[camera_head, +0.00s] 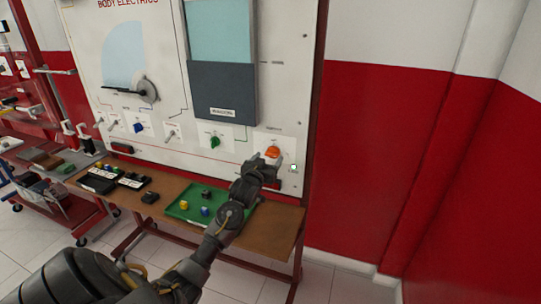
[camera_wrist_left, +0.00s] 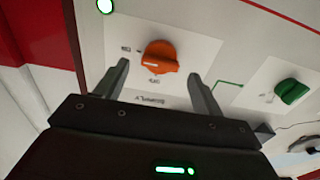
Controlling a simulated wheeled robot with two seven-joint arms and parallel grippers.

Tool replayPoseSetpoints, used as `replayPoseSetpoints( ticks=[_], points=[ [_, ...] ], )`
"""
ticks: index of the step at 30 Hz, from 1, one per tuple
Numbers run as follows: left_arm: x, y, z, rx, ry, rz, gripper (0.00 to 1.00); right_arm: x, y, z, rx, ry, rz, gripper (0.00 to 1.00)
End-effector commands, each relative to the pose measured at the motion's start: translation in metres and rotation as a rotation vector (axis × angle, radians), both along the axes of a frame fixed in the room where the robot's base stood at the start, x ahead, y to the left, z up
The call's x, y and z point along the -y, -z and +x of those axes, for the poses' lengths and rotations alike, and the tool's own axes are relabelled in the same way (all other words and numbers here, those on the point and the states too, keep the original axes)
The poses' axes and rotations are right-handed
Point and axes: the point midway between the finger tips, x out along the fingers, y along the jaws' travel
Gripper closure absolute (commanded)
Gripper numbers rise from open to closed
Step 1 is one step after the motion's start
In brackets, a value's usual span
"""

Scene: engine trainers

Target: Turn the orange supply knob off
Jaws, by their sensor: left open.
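The orange supply knob (camera_head: 272,152) is on the lower right of the white trainer panel in the head view. In the left wrist view the orange knob (camera_wrist_left: 160,56) sits on a white label plate with the printed word SUPPLY, seen upside down. My left gripper (camera_head: 262,163) is just below the knob in the head view. In the wrist view the left gripper (camera_wrist_left: 160,82) is open, its two fingers apart on either side below the knob. No contact with the knob shows. My right gripper is not in view.
A green knob (camera_head: 214,141) and a blue knob (camera_head: 138,127) are on the panel to the left. A brown bench (camera_head: 275,227) below holds a green tray (camera_head: 183,205) with small blocks and several black items. A red and white wall is at right.

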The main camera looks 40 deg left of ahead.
Motion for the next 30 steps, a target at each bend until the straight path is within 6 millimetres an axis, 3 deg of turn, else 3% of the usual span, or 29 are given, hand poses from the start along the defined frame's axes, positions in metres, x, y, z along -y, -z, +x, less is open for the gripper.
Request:
replayPoseSetpoints(
  ticks=[6,17,27,30],
  points=[
    [-0.008,0.000,0.024,0.000,0.000,0.000,0.32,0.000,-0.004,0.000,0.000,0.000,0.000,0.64],
    [-0.010,0.000,0.029,-0.001,0.001,0.000,0.32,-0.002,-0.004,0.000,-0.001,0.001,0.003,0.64],
    [-0.010,0.001,0.029,-0.001,0.001,0.000,0.74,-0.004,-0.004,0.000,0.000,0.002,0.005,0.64],
    [-0.009,0.000,0.029,-0.001,0.001,-0.001,0.77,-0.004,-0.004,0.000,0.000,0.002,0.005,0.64]
  ],
)
